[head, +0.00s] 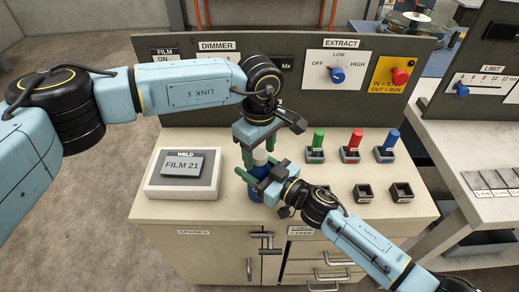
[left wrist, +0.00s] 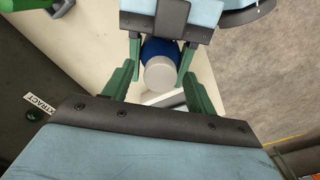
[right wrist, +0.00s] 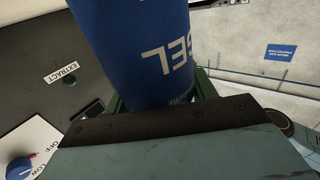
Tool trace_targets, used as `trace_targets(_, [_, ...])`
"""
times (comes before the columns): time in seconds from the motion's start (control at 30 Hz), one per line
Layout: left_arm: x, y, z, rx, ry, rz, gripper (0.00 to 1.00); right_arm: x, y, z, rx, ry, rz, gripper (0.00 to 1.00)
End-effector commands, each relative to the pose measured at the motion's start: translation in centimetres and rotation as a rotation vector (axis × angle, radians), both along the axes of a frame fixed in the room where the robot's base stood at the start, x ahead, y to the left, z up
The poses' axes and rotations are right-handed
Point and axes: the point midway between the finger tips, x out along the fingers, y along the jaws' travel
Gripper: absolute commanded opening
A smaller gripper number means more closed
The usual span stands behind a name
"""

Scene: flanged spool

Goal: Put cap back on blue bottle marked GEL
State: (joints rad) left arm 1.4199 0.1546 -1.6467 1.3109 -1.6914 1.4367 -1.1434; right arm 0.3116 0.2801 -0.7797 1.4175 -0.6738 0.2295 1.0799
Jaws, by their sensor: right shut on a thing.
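The blue bottle (head: 256,192) stands upright on the bench top, clasped by my right gripper (head: 262,178). Its white lettering, reading GEL, shows upside down on the bottle (right wrist: 140,50) in the right wrist view. A white cap (head: 260,157) is on top of the bottle; whether it is fully seated I cannot tell. The left wrist view shows the cap (left wrist: 160,73) from above, with the blue shoulder behind it. My left gripper (head: 259,149) is open just above the bottle. Its fingers are apart on either side of the cap, with gaps showing.
A FILM 21 display box (head: 181,177) stands left of the bottle. Green, red and blue pegs in holders (head: 352,148) and empty black holders (head: 382,192) are to the right. A control panel (head: 300,80) rises behind. Both arms crowd the space around the bottle.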

Motion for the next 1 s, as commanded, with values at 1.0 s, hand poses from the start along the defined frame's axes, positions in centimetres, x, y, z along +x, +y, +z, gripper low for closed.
trace_targets(1.0, [0.0,0.0,11.9,0.001,0.001,0.001,0.57,0.0,0.0,0.0,0.0,0.0,0.0,0.0])
